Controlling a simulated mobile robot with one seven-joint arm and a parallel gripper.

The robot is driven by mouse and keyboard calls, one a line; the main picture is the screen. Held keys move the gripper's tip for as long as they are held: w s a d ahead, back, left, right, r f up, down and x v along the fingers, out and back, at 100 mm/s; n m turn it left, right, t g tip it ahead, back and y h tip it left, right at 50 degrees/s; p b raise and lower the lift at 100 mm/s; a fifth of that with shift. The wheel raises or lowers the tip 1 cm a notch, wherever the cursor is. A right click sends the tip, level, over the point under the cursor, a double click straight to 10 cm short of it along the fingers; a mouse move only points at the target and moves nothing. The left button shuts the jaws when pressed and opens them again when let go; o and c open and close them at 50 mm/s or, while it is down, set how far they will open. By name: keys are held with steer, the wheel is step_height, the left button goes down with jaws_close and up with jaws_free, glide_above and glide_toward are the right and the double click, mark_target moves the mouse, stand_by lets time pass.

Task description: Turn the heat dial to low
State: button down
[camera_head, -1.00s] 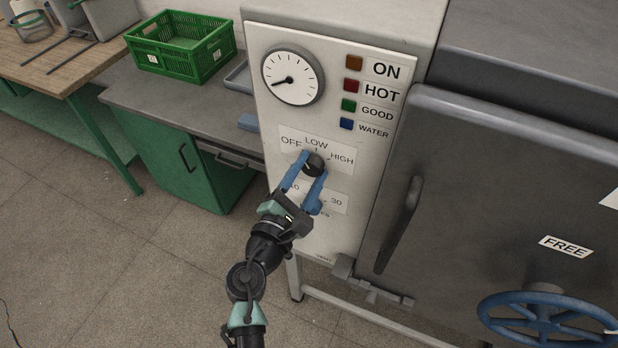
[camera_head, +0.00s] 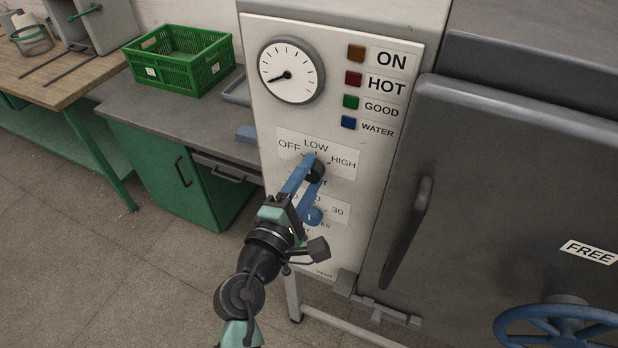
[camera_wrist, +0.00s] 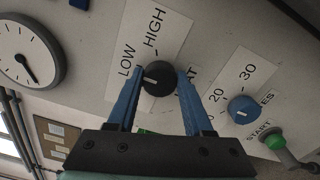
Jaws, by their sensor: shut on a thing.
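The heat dial (camera_head: 316,173) is a black round knob on the cream panel, below the LOW label and between OFF and HIGH. It also shows in the wrist view (camera_wrist: 160,80), where its white pointer mark faces left, towards the LOW side; I cannot tell if it lines up exactly. My gripper (camera_head: 314,168) has its two blue fingers closed on opposite sides of the dial. In the wrist view my gripper (camera_wrist: 158,76) has one finger left and one right of the knob. The left finger hides the OFF label there.
A blue timer dial (camera_wrist: 241,109) and green START button (camera_wrist: 275,141) sit close to the right finger. A gauge (camera_head: 290,72) and coloured lamps are higher up. The dark door (camera_head: 500,190) with a handle (camera_head: 405,232) stands right. A green crate (camera_head: 180,60) is left.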

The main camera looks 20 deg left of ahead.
steer(key=shift+c, duration=1.5)
jaws_free()
steer(key=shift+s, duration=0.15)
steer(key=s+b, duration=0.3)
steer(key=s, duration=0.9)
steer(key=shift+s+a+b, duration=0.2)
steer(key=shift+s+b, duration=0.1)
steer(key=shift+s, duration=0.05)
